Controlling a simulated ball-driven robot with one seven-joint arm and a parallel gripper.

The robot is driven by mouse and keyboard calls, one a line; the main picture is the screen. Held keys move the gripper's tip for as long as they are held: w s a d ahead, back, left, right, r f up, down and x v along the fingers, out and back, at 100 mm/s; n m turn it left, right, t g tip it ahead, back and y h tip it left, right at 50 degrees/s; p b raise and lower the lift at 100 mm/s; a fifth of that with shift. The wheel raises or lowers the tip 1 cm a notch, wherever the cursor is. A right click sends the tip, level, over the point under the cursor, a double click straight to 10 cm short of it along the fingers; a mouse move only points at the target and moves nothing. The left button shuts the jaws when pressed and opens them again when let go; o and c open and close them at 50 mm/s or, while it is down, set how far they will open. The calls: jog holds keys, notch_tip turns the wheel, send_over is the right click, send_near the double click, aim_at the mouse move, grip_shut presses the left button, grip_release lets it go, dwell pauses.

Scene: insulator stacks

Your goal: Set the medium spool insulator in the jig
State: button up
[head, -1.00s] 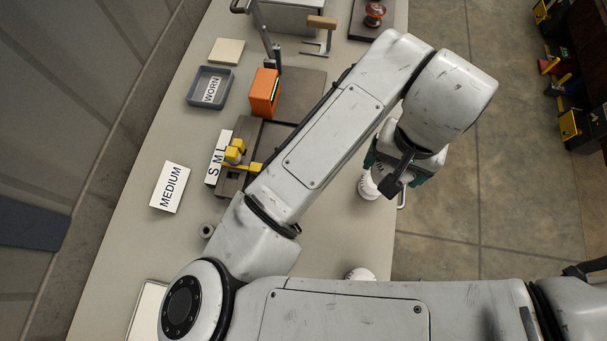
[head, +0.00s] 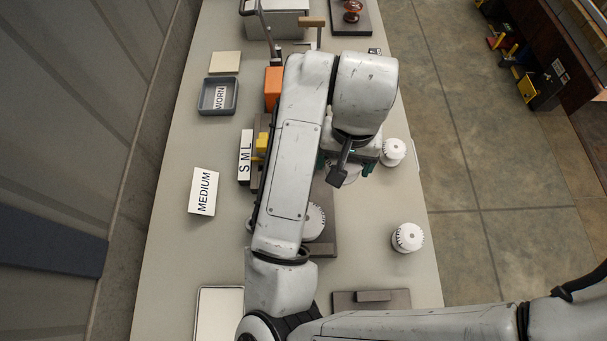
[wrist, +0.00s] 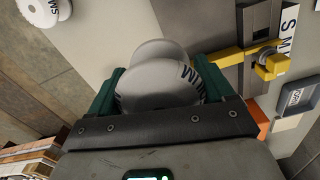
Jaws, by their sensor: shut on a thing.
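My gripper (head: 347,166) has green fingers shut on a white insulator (wrist: 155,88), held up over the table. Dark letters ending in what looks like an M show on its side in the wrist view. In the head view the held insulator (head: 345,174) is mostly hidden by my wrist. The jig's yellow clamp (head: 262,143) is left of my gripper, beside the S M L label (head: 245,155). The clamp also shows in the wrist view (wrist: 270,64), right of the held insulator and apart from it. My arm hides much of the jig in the head view.
White insulators stand at right (head: 393,152), nearer the front (head: 407,238), and partly behind my arm (head: 314,222). A MEDIUM card (head: 203,191), a grey WORN tray (head: 233,97) and an orange block (head: 272,80) are at left. Table around the front insulator is clear.

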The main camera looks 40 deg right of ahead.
jog(key=w+a+f, duration=0.1)
jog(key=f, duration=0.1)
jog(key=w+a+f, duration=0.1)
jog(key=w, duration=0.1)
jog(key=w+a+f, duration=0.2)
jog(key=shift+f+b, duration=0.3)
jog(key=shift+b, duration=0.05)
jog(key=shift+w+a+f, duration=0.2)
jog(key=shift+w+f, duration=0.15)
jog(key=shift+f, duration=0.15)
jog(key=shift+w+a+f, duration=0.1)
jog(key=shift+w+f, duration=0.05)
jog(key=shift+f, duration=1.6)
jog(key=shift+f, duration=0.15)
jog(key=o, duration=1.2)
jog(key=shift+o, duration=0.2)
notch_tip(320, 180, up, 12)
jog(key=p, duration=0.1)
